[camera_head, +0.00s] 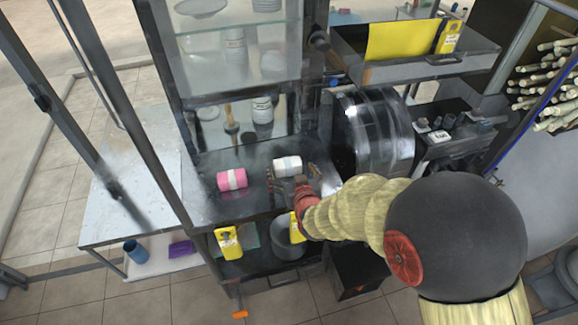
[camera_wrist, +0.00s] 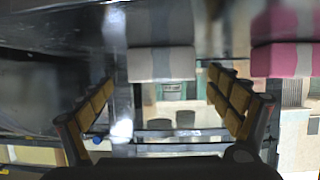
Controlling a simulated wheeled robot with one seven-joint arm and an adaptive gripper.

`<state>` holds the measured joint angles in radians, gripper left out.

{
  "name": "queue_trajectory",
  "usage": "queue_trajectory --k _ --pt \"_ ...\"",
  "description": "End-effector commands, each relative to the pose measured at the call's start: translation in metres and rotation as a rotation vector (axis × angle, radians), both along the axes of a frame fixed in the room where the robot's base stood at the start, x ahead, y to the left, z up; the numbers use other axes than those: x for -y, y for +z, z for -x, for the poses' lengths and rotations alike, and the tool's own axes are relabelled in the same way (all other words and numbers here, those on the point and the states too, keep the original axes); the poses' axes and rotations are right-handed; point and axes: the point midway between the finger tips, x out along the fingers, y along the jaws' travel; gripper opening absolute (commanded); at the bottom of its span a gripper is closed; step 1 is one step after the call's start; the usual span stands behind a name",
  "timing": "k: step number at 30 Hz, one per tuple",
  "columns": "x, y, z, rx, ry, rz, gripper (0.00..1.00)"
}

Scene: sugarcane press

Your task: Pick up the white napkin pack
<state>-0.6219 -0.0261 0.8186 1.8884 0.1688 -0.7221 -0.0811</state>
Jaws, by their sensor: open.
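The white napkin pack (camera_head: 287,166) lies on the dark, glossy counter of the cart, right of a pink pack. My gripper (camera_head: 292,177) is low over the counter at the near side of the white pack, its fingers spread. In the wrist view the white pack (camera_wrist: 161,64) is centred ahead of my open gripper (camera_wrist: 161,82), with one finger toward each side. No finger clearly touches it. The wrist picture looks upside down, with the pack's reflection above it.
The pink pack (camera_head: 232,179) lies to the left, and at the right in the wrist view (camera_wrist: 283,60). A glass cabinet (camera_head: 240,60) stands behind. The round metal press (camera_head: 374,132) is close on the right. Yellow bottles (camera_head: 228,243) and a grey pot (camera_head: 287,240) are below.

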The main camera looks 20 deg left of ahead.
Motion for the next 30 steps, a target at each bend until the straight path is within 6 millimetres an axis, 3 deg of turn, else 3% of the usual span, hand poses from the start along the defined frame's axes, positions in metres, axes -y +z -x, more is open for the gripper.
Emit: queue_trajectory --k 9,18,30 --pt "-0.019 -0.016 -0.031 0.0 0.0 0.0 0.91" --pt "-0.021 -0.016 -0.034 0.0 0.0 0.0 0.9" --pt "-0.021 -0.016 -0.034 0.0 0.0 0.0 0.68"
